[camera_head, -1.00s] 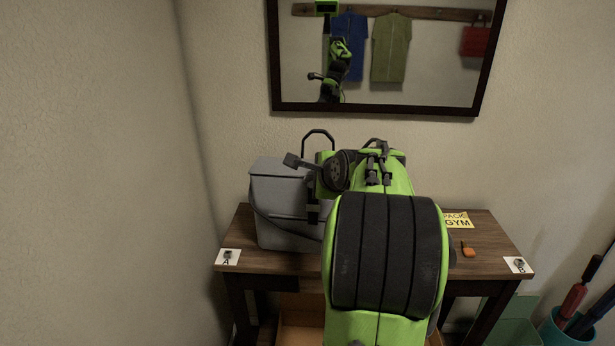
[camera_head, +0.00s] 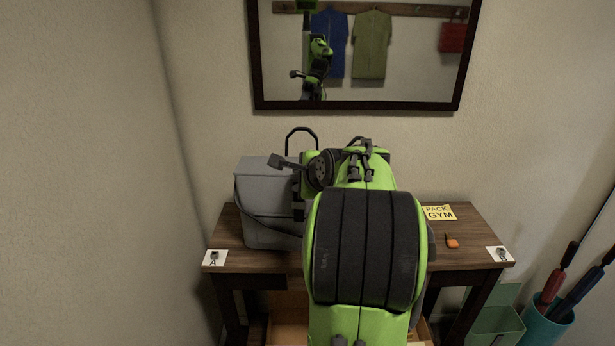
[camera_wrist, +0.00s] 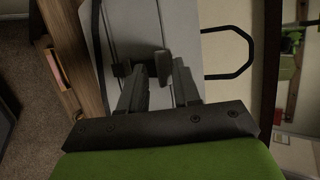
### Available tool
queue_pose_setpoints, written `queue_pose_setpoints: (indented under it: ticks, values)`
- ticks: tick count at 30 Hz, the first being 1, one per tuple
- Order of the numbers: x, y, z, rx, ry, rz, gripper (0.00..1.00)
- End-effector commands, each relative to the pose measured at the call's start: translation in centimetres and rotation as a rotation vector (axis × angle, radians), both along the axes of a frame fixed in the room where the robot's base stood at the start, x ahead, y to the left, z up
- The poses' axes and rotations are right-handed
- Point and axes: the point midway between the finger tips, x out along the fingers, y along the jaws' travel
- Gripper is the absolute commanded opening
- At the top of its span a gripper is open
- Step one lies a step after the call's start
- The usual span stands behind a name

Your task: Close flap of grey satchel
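The grey satchel (camera_head: 268,220) stands upright on the left part of the desk. Its black handle (camera_head: 301,131) rises behind the top, and a dark strap hangs across its front. In the wrist view the satchel's grey surface (camera_wrist: 122,25) fills the middle, with a dark seam across it and the handle (camera_wrist: 252,52) to the right. My gripper (camera_wrist: 160,84) is over the satchel with its two fingers apart. A small dark tab (camera_wrist: 165,66) shows just beyond and between the fingertips; contact cannot be told. My arm hides the satchel's right side, and the flap's exact position is unclear.
The wooden desk (camera_head: 462,222) bears a yellow note (camera_head: 439,212), a small orange item (camera_head: 452,242) and cards marked A (camera_head: 214,258) and B (camera_head: 499,254). A mirror (camera_head: 357,108) hangs behind. A teal bin (camera_head: 548,325) stands at the right.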

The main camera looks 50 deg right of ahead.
Motion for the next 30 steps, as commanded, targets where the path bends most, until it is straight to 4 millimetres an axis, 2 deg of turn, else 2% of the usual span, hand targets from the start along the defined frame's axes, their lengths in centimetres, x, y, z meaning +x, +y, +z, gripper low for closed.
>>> queue_pose_setpoints:
  ticks: [9,15,20,30]
  values:
    - [-6.5,3.0,5.4,-0.001,-0.004,-0.001,0.32]
    - [-9.9,4.6,7.8,0.000,-0.001,0.002,0.32]
    - [-11.0,5.2,8.4,0.003,0.001,0.002,0.32]
    - [-11.1,5.2,8.3,0.002,0.001,0.002,0.32]
